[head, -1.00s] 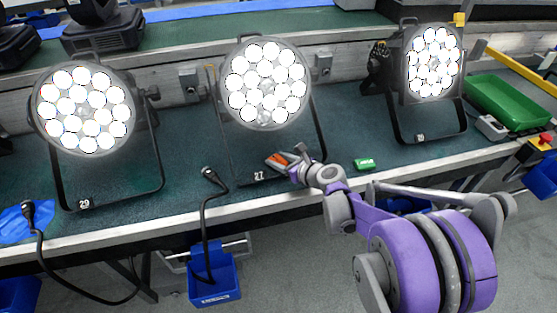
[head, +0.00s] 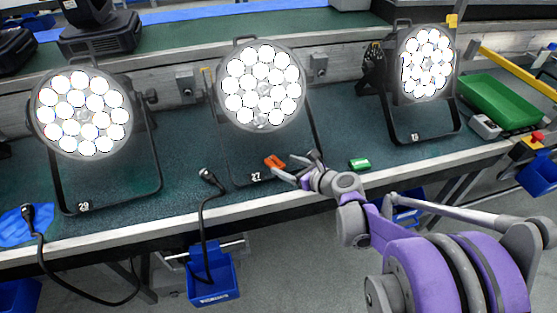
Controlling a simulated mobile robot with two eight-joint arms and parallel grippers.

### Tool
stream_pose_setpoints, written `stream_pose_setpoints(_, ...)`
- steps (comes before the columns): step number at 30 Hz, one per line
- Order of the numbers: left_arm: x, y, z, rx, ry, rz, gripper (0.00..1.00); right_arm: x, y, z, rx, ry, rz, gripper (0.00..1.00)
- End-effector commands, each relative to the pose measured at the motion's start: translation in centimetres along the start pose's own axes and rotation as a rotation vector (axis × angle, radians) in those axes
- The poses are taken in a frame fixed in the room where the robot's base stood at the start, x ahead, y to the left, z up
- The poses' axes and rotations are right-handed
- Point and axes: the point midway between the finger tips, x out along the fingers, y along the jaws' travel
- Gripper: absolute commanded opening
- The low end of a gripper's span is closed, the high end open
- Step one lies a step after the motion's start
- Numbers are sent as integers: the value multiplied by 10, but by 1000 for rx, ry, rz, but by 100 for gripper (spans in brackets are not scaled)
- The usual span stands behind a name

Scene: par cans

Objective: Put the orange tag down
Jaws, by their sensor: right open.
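The tag appears free of the fingers. A small green tag (head: 359,164) lies on the bench to the right of my right gripper. My left gripper is not in view.
Lit par cans stand at the left (head: 83,113) and right (head: 427,64). Black cables with plugs hang over the front edge near blue bins (head: 212,280). A green tray (head: 505,103) and a red button (head: 537,137) are at the right.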

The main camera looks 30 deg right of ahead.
Motion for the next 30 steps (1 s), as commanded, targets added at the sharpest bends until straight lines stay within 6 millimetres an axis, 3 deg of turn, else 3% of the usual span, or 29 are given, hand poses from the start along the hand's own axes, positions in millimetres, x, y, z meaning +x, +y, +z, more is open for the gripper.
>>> stream_pose_setpoints(3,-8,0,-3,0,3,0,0,-27,-1,2,0,-1,-4,79)
stream_pose_setpoints(7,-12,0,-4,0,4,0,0,-46,-1,1,0,0,-3,79)
stream_pose_setpoints(14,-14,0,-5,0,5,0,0,-59,0,0,-3,1,0,79)
stream_pose_setpoints(17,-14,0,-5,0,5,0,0,-59,12,-2,-75,25,20,79)
stream_pose_setpoints(20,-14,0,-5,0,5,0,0,-61,48,-11,-322,100,87,79)
stream_pose_setpoints(23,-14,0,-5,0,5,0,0,-74,99,-30,-748,201,220,79)
stream_pose_setpoints(27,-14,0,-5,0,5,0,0,-111,159,-66,-1476,293,492,79)
stream_pose_setpoints(30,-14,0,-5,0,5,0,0,-141,181,-89,-1955,302,700,79)
